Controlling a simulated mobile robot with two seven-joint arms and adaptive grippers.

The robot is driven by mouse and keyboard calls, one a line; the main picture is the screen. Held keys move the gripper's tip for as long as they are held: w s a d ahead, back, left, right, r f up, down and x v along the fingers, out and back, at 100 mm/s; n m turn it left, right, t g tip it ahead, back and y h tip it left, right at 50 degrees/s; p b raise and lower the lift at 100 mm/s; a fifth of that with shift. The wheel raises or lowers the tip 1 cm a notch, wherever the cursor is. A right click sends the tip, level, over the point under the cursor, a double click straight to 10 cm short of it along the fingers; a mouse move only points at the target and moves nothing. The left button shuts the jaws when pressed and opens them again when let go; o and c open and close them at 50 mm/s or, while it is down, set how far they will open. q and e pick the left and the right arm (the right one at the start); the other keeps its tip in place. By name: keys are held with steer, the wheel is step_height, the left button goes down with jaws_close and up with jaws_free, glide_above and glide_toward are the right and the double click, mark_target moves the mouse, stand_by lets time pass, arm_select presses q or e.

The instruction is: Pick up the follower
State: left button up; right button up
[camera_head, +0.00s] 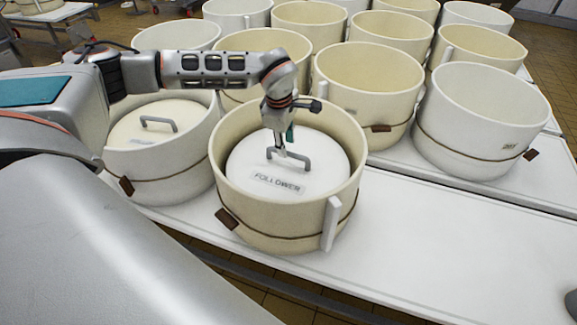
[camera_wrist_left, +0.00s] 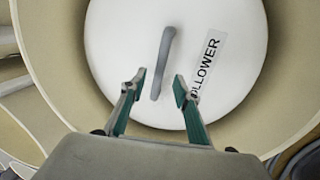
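The follower (camera_head: 317,168) is a white round disc with a grey bar handle (camera_head: 289,158) and a label reading "FOLLOWER". It sits inside a cream vat (camera_head: 262,229) with a brown strap. My left gripper (camera_head: 281,151) is above the follower, pointing down at the handle. In the left wrist view the follower (camera_wrist_left: 130,45) fills the middle, and the handle (camera_wrist_left: 163,62) lies partly between the two spread green-sided fingertips (camera_wrist_left: 159,88). The fingers are open, with gaps to the handle on both sides. My right gripper is not in view.
Another vat (camera_head: 157,177) with a similar handled white disc (camera_head: 157,122) stands to the left. Several empty cream and white vats (camera_head: 482,120) stand behind and to the right.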

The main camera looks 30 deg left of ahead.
mark_target(288, 152)
arm_select(q)
steer(key=f, duration=0.4)
steer(key=shift+w+b, duration=0.3)
steer(key=shift+w, duration=0.1)
jaws_close()
steer(key=shift+w+r, duration=0.15)
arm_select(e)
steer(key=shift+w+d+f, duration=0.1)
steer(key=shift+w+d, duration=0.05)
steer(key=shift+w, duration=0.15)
arm_select(q)
steer(key=shift+r, duration=0.1)
